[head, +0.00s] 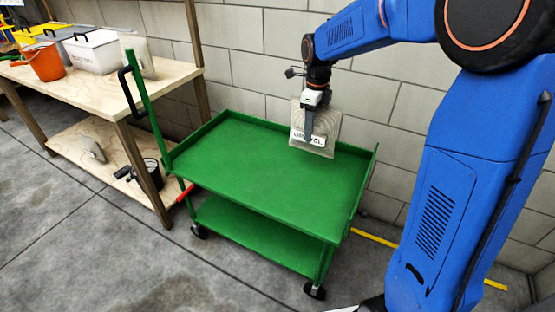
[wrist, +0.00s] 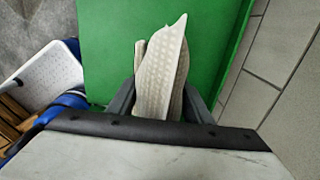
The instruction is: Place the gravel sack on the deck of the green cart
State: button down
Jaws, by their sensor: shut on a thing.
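The gravel sack (head: 324,128) is a beige woven sack with a white label, partly covered by my gripper's finger in the head view. My gripper (head: 309,130) is shut on it and holds it upright over the far right part of the green cart's deck (head: 255,165). In the wrist view the sack (wrist: 160,75) stands between the two fingers (wrist: 160,100), with the green deck (wrist: 110,45) behind it. Whether the sack's lower edge touches the deck I cannot tell. The rest of the deck is bare.
A wooden shelf (head: 130,85) stands left of the cart, with an orange bucket (head: 45,62), a white bin (head: 93,52) and other containers on top. The cart's handle (head: 140,100) rises at its left end. A block wall (head: 375,100) runs close behind the cart.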

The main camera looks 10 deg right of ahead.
aim_at(311, 151)
jog(key=shift+w+d+f, duration=0.1)
jog(key=shift+f, duration=2.4)
jog(key=shift+w+d+f, duration=0.1)
jog(key=shift+f, duration=2.35)
jog(key=shift+f, duration=0.1)
jog(key=c, duration=0.9)
grip_release()
